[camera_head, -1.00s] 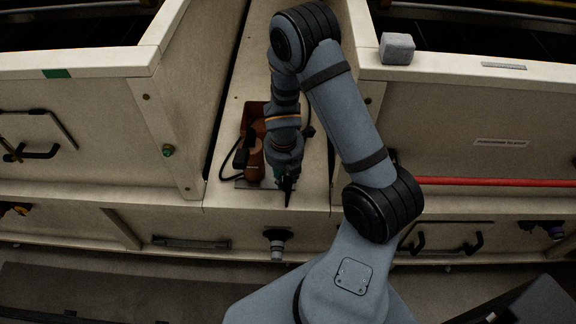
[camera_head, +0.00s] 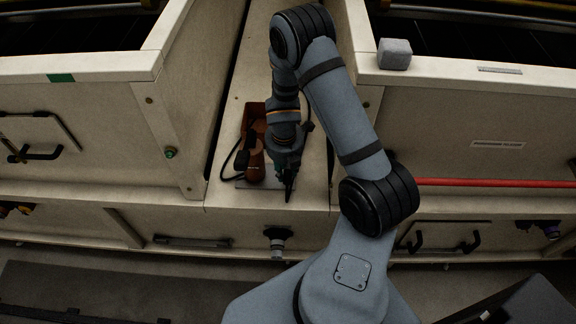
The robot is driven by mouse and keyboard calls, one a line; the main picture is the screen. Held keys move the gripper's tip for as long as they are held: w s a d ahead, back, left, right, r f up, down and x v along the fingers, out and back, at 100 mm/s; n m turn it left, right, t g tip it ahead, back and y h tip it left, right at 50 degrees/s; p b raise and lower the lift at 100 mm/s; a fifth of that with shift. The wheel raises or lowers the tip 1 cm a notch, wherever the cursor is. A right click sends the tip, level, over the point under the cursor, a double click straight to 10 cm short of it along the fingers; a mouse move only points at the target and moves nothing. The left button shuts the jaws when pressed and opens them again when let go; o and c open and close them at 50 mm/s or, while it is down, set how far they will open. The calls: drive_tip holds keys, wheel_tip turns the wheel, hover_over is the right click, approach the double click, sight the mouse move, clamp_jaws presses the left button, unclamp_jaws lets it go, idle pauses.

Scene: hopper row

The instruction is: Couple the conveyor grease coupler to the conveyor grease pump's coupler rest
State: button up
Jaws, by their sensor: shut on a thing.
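The reddish-brown grease pump (camera_head: 254,168) stands on a grey plate (camera_head: 245,184) on the pale ledge between two hoppers. A black hose (camera_head: 226,165) loops out from its left side. My gripper (camera_head: 288,188) points down just right of the pump, over the front of the ledge. It is shut on the grease coupler, which is small, dark and mostly hidden by the fingers and wrist. The coupler rest cannot be made out; my wrist covers part of the pump's right side. I cannot tell whether the coupler touches the pump or plate.
Hopper walls rise left and right of the ledge. A grey block (camera_head: 395,53) sits on the right hopper's rim. A red bar (camera_head: 480,182) runs along the right hopper front. A fitting (camera_head: 277,240) sticks out of the lower front panel below my gripper.

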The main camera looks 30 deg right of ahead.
drive_tip(key=o, duration=1.2)
drive_tip(key=shift+o, duration=0.3)
